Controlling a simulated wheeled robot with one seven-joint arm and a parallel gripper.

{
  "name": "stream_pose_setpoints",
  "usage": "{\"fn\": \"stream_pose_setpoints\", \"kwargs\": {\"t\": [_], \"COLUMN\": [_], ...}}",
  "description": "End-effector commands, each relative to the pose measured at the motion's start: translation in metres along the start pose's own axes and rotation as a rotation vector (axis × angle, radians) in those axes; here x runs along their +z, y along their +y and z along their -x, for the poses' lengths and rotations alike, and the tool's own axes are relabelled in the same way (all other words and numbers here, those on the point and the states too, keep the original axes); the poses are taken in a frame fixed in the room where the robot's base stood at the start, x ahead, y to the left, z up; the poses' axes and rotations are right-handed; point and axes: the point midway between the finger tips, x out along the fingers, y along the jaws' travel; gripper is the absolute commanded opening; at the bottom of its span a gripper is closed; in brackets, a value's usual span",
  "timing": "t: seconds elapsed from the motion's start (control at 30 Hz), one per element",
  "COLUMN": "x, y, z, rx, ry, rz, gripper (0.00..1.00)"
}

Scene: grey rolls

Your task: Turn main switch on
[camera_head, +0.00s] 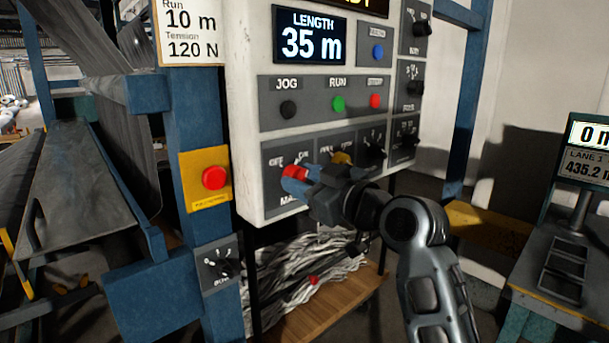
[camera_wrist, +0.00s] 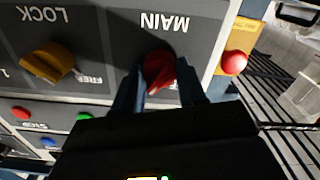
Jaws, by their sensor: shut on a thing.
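The main switch is a red rotary knob (camera_head: 296,172) at the lower left of the white control panel (camera_head: 244,120), with OFF and ON marked above it. My gripper (camera_head: 297,182) is at the knob, its blue fingers on either side of it. In the wrist view the red knob (camera_wrist: 160,70) sits between the two fingers (camera_wrist: 157,92), below the upside-down word MAIN. The gripper is shut on the knob. The fingers partly cover the knob, and I cannot tell for sure which mark it points to.
A yellow LOCK knob (camera_wrist: 47,62) is beside the main switch. Black JOG (camera_head: 288,109), green RUN (camera_head: 338,104) and red stop (camera_head: 376,101) buttons are above. A red emergency button (camera_head: 214,178) on a yellow plate is to the left. Several black rotary knobs are to the right.

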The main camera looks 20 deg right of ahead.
Motion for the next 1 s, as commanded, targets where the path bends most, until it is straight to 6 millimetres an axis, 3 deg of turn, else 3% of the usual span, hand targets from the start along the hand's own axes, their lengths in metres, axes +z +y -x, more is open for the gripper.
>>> {"fn": "stream_pose_setpoints", "kwargs": {"t": [0.4, 1.0], "x": [0.0016, 0.0027], "y": [-0.0002, -0.0006], "z": [0.0002, 0.0001], "rx": [-0.001, -0.001], "ry": [-0.005, -0.005], "rz": [-0.245, -0.302], "gripper": [0.1, 0.1]}}
